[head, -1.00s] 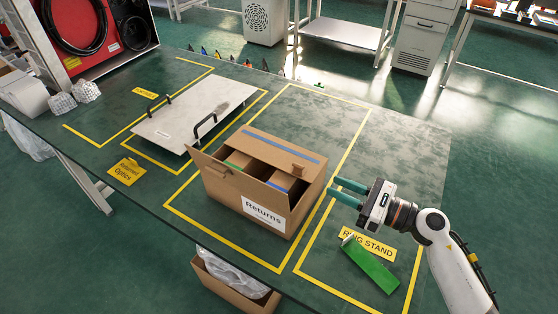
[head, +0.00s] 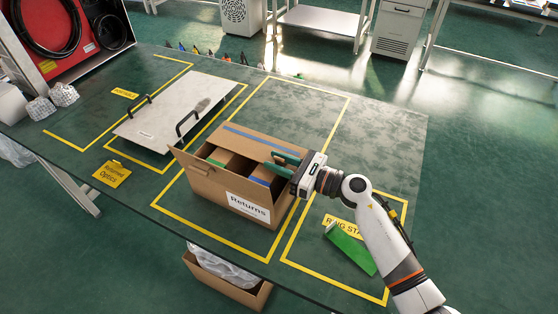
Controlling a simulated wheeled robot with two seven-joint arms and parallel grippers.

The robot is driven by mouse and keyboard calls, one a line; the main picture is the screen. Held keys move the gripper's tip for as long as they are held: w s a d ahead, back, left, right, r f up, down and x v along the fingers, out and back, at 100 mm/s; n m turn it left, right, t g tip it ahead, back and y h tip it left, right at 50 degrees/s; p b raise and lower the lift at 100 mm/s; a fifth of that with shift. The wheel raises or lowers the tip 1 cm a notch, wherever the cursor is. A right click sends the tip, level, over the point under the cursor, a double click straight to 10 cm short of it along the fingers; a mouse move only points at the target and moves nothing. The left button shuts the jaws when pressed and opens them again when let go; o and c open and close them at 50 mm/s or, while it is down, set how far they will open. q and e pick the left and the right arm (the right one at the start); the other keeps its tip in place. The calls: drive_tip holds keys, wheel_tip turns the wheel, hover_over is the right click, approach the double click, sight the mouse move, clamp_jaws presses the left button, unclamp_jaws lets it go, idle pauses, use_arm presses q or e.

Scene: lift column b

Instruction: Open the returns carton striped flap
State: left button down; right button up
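The returns carton (head: 250,209), a brown box with a white "Returns" label, stands on the green bench. Its flap with the blue stripe (head: 247,137) runs along the far side of the top; its exact angle is hard to tell. Contents with green and blue parts show in the opening in front of it. My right gripper (head: 270,160), with two teal fingers, is open over the right end of the carton, by the striped flap. It hides part of that flap's right end. Whether the fingers touch it I cannot tell. My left gripper is out of view.
A pale panel with black handles (head: 168,124) lies left of the carton. A green object (head: 350,250) lies by the "ring stand" label to the right. Small tools line the bench's far edge. Another open box (head: 232,288) with plastic sits below the front edge.

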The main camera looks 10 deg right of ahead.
clamp_jaws()
